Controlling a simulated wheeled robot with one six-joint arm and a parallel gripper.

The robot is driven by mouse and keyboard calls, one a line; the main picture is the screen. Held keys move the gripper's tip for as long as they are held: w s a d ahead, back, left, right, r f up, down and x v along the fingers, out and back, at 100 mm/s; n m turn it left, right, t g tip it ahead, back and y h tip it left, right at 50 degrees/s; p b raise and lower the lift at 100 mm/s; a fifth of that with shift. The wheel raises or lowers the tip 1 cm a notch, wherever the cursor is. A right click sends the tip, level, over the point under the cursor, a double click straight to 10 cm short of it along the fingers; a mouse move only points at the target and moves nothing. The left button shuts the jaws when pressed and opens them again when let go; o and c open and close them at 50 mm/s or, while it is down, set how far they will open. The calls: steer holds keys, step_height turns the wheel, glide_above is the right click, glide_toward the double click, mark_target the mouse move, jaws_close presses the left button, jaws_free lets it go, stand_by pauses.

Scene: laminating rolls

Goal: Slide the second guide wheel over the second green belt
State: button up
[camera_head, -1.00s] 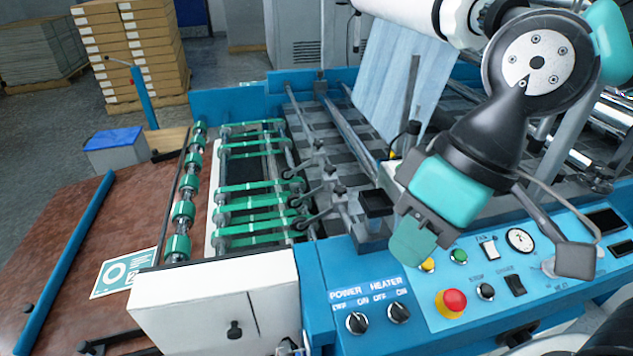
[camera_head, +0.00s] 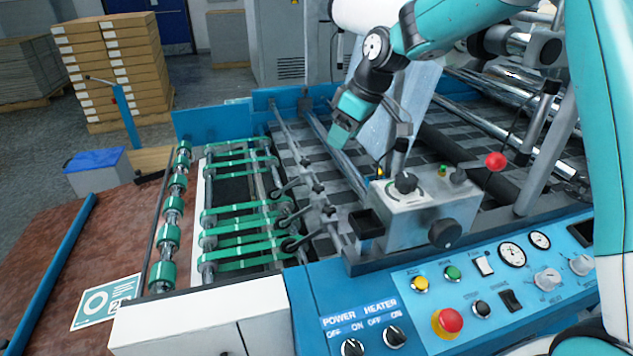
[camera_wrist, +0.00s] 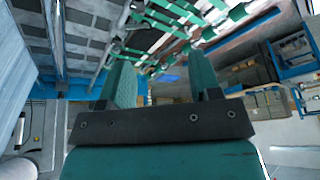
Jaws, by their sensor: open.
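Several green belts (camera_head: 238,216) run side by side across the frame at the left of the machine. They also show in the wrist view (camera_wrist: 172,18). Small dark guide wheels on short arms stand at the belts' right ends, such as the middle guide wheel (camera_head: 286,222). A cross bar (camera_head: 318,188) carries these arms. I cannot tell which wheel and belt count as second, nor exactly how each wheel sits against its belt. My gripper (camera_head: 340,128) is above the slatted bed, right of the belts and apart from the wheels. Its fingers (camera_wrist: 163,82) are open and empty.
A grey control box (camera_head: 425,212) with knobs stands right of the cross bar. The blue panel (camera_head: 450,300) with switches fills the front. A row of green rollers (camera_head: 172,215) lies left of the belts. Stacked cartons (camera_head: 115,65) stand behind.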

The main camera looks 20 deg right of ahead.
steer(key=w+d+f, duration=0.2)
steer(key=w, duration=0.1)
steer(key=p, duration=0.5)
glide_toward(319, 186)
steer(key=x, duration=0.8)
steer(key=shift+w+a+f, duration=0.1)
steer(key=shift+w+f, duration=0.05)
steer(key=shift+f, duration=0.25)
jaws_close()
steer(key=w+b, duration=0.3)
steer(key=shift+w+f, duration=0.2)
steer(key=shift+w, duration=0.05)
steer(key=shift+w+r, duration=0.15)
steer(key=shift+w, duration=0.35)
steer(key=shift+r, duration=0.1)
